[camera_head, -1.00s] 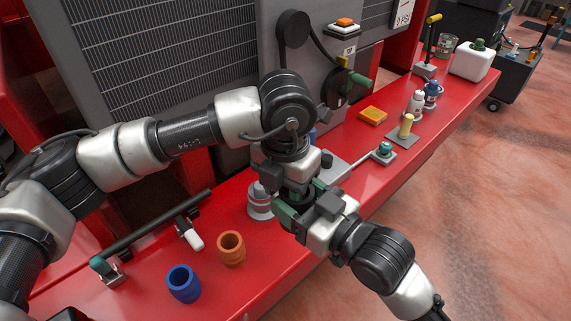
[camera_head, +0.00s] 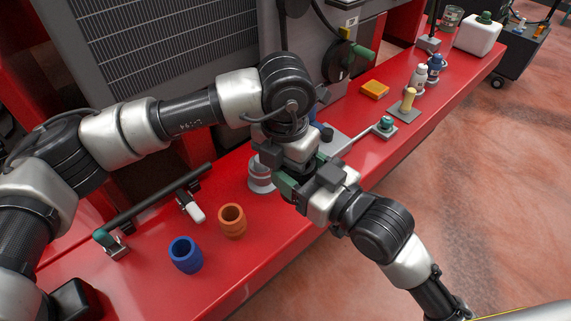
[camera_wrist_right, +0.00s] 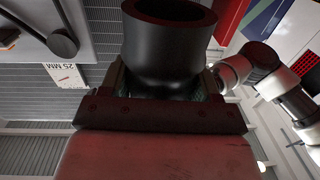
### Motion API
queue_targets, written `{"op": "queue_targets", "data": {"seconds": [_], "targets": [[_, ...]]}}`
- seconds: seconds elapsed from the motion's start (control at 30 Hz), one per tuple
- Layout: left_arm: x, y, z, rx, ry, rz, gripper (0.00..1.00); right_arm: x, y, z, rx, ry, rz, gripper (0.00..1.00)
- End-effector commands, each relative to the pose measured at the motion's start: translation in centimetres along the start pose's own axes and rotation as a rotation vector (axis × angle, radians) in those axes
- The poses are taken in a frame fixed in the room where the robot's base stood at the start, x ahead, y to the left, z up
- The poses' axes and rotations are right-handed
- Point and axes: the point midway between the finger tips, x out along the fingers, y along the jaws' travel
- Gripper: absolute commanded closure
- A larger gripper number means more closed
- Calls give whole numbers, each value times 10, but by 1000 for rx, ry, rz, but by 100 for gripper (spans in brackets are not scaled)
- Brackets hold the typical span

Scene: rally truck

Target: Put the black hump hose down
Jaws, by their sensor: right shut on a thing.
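The black hump hose (camera_wrist_right: 170,45) is a wide black tube with a round open end, seen close up in the right wrist view. My right gripper (camera_wrist_right: 165,90) is shut around it, with a finger on each side. In the head view my right gripper (camera_head: 302,176) comes in from the lower right and is held above the red bench. My left gripper (camera_head: 292,150) is right beside and above it, and the two overlap in the picture. The hose is mostly hidden between them there. The left fingers are too covered to read.
The red bench (camera_head: 262,265) holds a blue hose (camera_head: 186,256), an orange hose (camera_head: 232,222), a silver ringed part (camera_head: 260,178) and a dark bar on stands (camera_head: 155,208). An orange block (camera_head: 375,89) and small fixtures stand further right. The bench's front edge is near my right arm.

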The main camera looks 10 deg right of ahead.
Motion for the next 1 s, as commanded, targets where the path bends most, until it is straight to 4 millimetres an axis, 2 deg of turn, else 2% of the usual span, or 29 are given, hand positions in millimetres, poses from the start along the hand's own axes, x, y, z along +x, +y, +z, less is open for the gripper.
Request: {"op": "queue_targets", "data": {"seconds": [0.03, 0.07, 0.23, 0.5, 0.57, 0.63, 0.77, 0.87, 1.0], "targets": [[-1, -3, 0, 6, -4, -8, 100, 0, -2, 0, 2, 2, -5, 81], [-1, -4, 0, 6, -4, -8, 100, 0, -2, 0, 2, 2, -5, 33], [-1, -3, 0, 7, -4, -7, 100, 0, -2, 0, 2, 0, -4, 8], [-1, -3, 0, 6, -3, -6, 100, 0, -1, 2, 1, -5, -2, 8], [-1, -3, 0, 6, -2, -6, 100, 0, 0, 8, -3, -20, 1, 8], [-1, -3, 0, 6, -2, -6, 100, 0, 1, 22, -14, -57, 7, 8], [-1, -2, 0, 6, -2, -5, 100, -4, 4, 71, -56, -191, 19, 8], [-1, -2, 0, 6, -2, -5, 100, -10, 10, 124, -68, -319, 37, 8], [-1, -2, 0, 6, -2, -5, 100, -29, 11, 199, -84, -502, 41, 8]]}}
